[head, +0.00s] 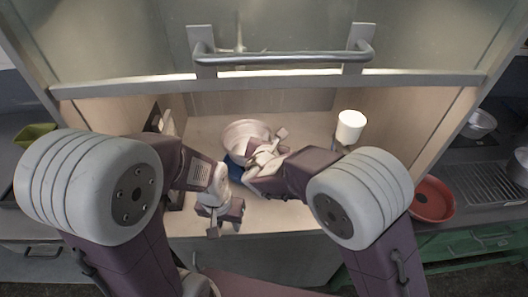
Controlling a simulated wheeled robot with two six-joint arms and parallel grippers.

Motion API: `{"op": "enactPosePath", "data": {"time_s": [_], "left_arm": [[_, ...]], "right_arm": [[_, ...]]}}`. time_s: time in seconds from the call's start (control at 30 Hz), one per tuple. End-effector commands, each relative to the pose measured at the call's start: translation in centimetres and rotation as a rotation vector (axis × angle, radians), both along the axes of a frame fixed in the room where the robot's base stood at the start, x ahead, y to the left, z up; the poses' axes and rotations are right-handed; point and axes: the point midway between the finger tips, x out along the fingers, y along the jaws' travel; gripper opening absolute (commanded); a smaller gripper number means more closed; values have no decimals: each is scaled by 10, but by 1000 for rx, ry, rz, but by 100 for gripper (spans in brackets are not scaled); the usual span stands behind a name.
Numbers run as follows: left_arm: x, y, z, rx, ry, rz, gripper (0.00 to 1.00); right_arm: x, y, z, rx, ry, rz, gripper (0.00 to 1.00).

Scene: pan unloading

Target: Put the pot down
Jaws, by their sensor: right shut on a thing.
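The pot (240,132) is a pale, pinkish round vessel inside the lit cabinet, near its middle. My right gripper (264,152) is at the pot's right front side and is shut on it. The gripper hides part of the pot, and I cannot tell whether the pot's base touches the cabinet floor. My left gripper (222,216) is in front of the pot and to its left, apart from it, over the front of the cabinet floor. Its finger gap is not clear.
A blue item (235,158) shows partly below the pot. A white cylinder (350,126) stands at the cabinet's right. A handled bar (285,55) crosses above the opening. A red pan (432,200) lies on the right counter; a green container (35,134) is at left.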

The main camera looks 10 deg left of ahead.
Motion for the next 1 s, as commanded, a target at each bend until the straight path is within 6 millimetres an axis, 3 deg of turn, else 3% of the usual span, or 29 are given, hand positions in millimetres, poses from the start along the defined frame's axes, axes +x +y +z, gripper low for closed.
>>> {"op": "enactPosePath", "data": {"time_s": [0.27, 0.5, 0.9, 0.93, 1.0], "left_arm": [[0, 0, 2, 0, 0, 0, 36], [0, 0, 2, 0, 0, 0, 36], [0, 0, -4, 0, 0, 0, 36], [0, 0, -4, 0, 0, 0, 36], [0, 0, -2, 0, 0, 0, 36]], "right_arm": [[-11, 11, -12, 0, -2, -3, 0], [-11, 10, -48, 0, -1, -2, 0], [-11, 11, -53, 2, -1, -3, 0], [-11, 10, -53, 1, -1, -2, 15], [-11, 10, -52, 1, -1, -2, 34]]}}
